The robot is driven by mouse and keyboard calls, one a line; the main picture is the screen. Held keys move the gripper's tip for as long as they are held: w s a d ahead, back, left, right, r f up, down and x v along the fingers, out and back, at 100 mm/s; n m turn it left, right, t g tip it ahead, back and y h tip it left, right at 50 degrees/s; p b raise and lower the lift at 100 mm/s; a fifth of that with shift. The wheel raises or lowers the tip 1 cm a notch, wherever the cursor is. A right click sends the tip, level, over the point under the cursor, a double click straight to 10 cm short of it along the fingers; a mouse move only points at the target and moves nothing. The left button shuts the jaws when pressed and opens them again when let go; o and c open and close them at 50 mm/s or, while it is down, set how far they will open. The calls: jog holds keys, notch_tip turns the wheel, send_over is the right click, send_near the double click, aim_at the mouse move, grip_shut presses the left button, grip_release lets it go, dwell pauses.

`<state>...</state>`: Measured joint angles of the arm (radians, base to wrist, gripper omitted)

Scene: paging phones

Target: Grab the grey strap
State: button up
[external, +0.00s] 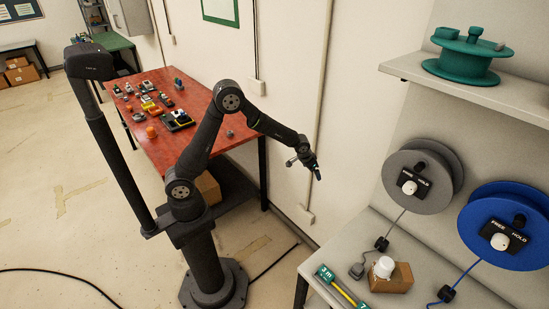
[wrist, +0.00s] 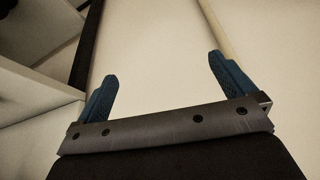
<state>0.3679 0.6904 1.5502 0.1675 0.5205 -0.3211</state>
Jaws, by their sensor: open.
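A grey reel (external: 413,176) with a FREE/HOLD plate and white knob is mounted on the panel at the right. Its grey strap (external: 396,224) hangs down from it, through a small black piece (external: 382,243), to a grey end piece (external: 358,270) near the bench surface. My gripper (external: 317,172) is in the air left of the grey reel, apart from the strap. In the wrist view its two blue fingers (wrist: 162,85) are spread wide with nothing between them. The strap does not show in the wrist view.
A blue reel (external: 505,227) with a blue strap (external: 463,275) is right of the grey one. A small cardboard box (external: 393,281) with a white object (external: 384,266) stands beside the strap's end. A green reel (external: 466,62) sits on the shelf (external: 500,97) above. A red table (external: 190,83) with small items is behind my arm.

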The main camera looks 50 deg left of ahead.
jog(key=shift+c, duration=0.2)
jog(key=c, duration=0.8)
